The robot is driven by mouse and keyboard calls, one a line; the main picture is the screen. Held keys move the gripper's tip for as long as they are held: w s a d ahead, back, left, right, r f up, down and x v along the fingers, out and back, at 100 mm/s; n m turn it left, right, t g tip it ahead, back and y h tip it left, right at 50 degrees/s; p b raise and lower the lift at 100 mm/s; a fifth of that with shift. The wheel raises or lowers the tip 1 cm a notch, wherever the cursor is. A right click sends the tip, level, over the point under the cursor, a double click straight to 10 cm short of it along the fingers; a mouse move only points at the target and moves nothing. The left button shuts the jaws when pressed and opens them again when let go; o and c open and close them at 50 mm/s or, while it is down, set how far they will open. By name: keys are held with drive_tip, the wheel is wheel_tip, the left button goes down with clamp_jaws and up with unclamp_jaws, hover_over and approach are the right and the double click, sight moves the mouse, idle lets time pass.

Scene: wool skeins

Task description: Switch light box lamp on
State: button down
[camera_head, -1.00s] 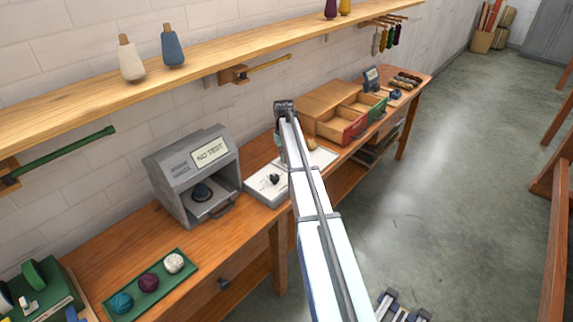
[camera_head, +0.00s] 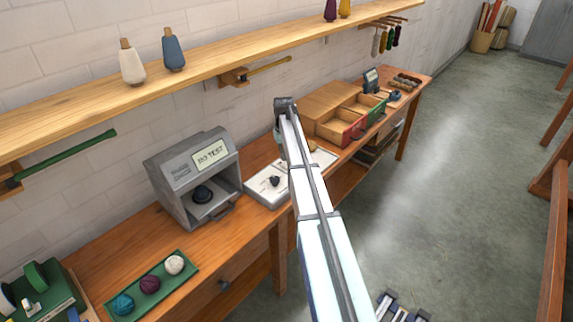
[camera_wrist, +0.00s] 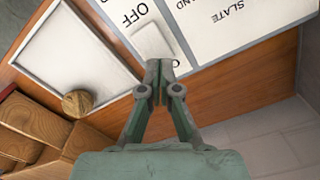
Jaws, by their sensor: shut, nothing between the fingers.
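My gripper (camera_wrist: 161,85) is shut and empty. In the wrist view its fingertips are at the lower end of a pale raised rocker-like piece (camera_wrist: 150,42) on a white panel, near the printed word OFF; I cannot tell whether they touch. In the head view that white panel (camera_head: 262,193), with a dark knob (camera_head: 275,181), lies on the bench, and my arm hides part of it. A grey box (camera_head: 168,168) with an open front stands left of it, probably the light box. It has a lettered display (camera_head: 210,155) and a dark ball (camera_head: 202,193) inside.
A wooden drawer unit (camera_head: 330,98) stands right of my arm. A green tray (camera_head: 190,265) with three yarn balls lies at the front left. A pale tray (camera_wrist: 60,50) with a wooden knob (camera_wrist: 77,103) is beside the panel. A shelf (camera_head: 100,100) runs above the bench.

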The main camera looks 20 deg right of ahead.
sight(284, 164)
drive_tip(key=shift+r+p, duration=0.9)
drive_tip(key=shift+r, duration=1.25)
